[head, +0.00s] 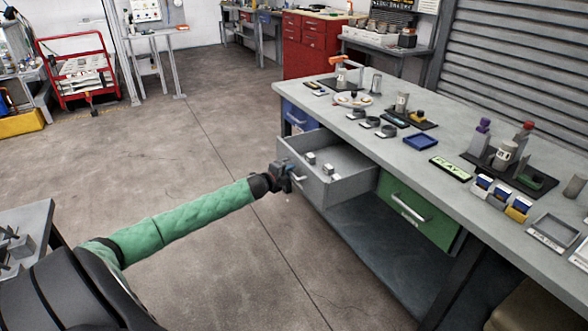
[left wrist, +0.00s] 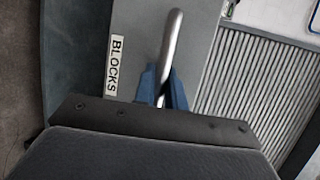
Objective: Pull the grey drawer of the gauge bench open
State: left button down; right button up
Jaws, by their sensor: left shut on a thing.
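The grey drawer (head: 346,187) stands pulled out from the gauge bench (head: 400,141), with a few small metal blocks (head: 320,165) lying inside. My left gripper (head: 290,176) is at the drawer's front, shut on its bar handle (head: 299,178). In the left wrist view, the blue fingers (left wrist: 162,88) are on both sides of the silver handle (left wrist: 173,45). A label reading BLOCKS (left wrist: 115,65) is on the drawer front beside the handle. My right gripper is not in view.
A blue drawer (head: 298,117) and a green drawer (head: 415,214) sit shut on either side of the grey one. Gauges, trays and small parts cover the bench top. The floor (head: 190,130) in front is clear. A red cart (head: 80,75) stands at the far left.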

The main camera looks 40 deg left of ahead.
pick_arm(q)
jog(key=shift+s+f, duration=0.1)
jog(key=shift+s, duration=0.05)
jog(key=c, duration=1.7)
grip_release()
jog(key=shift+c, duration=0.2)
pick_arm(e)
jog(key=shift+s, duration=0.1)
pick_arm(q)
jog(key=s+r, duration=0.1)
jog(key=s, duration=0.6)
jog(key=shift+s+r, duration=0.2)
jog(key=shift+s, duration=0.1)
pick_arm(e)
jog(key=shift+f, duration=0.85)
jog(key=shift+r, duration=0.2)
